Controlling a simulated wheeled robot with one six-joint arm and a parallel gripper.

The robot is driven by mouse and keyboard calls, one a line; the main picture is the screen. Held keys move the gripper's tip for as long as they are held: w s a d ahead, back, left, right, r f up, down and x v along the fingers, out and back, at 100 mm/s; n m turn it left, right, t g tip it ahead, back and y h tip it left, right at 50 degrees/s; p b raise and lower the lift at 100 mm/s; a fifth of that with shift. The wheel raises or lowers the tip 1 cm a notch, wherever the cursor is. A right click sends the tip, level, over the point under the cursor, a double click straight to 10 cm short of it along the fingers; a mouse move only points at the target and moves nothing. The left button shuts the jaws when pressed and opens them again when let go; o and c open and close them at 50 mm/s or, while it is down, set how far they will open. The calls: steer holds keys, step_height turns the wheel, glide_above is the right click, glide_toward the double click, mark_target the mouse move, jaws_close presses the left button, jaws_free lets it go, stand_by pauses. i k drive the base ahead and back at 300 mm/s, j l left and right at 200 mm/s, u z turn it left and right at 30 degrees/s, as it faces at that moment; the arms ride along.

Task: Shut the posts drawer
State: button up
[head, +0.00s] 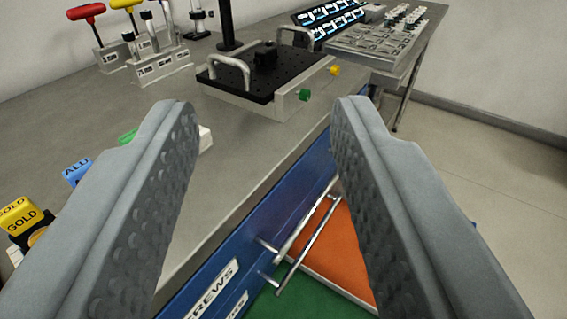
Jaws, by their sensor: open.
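My gripper (262,105) is open and empty, its two grey ridged fingers reaching over the bench's front edge. Between the fingers, a blue drawer front (285,205) runs along under the bench top. A label ending in "REWS" (213,290) is on it, and a second label (236,305) lies below, only partly readable. Two metal bar handles (307,245) stick out from the blue fronts, apart from the fingers. An orange surface (345,250) with a pale edge shows beyond them. I see no label reading "posts" and cannot tell which drawer that is or how far it stands open.
On the bench stand a black breadboard (235,82) with silver handles, hex keys in a holder (115,55), and blocks marked GOLD (22,218) and ALU (76,171). A side table (385,45) with trays is at the back. Open floor (480,150) lies right; a green surface (285,303) shows below.

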mark_target(331, 281)
steer(key=k+l+z, duration=0.35)
steer(key=k, duration=0.2)
steer(key=k+l+z, duration=0.35)
steer(key=k, duration=0.2)
steer(key=j, duration=0.1)
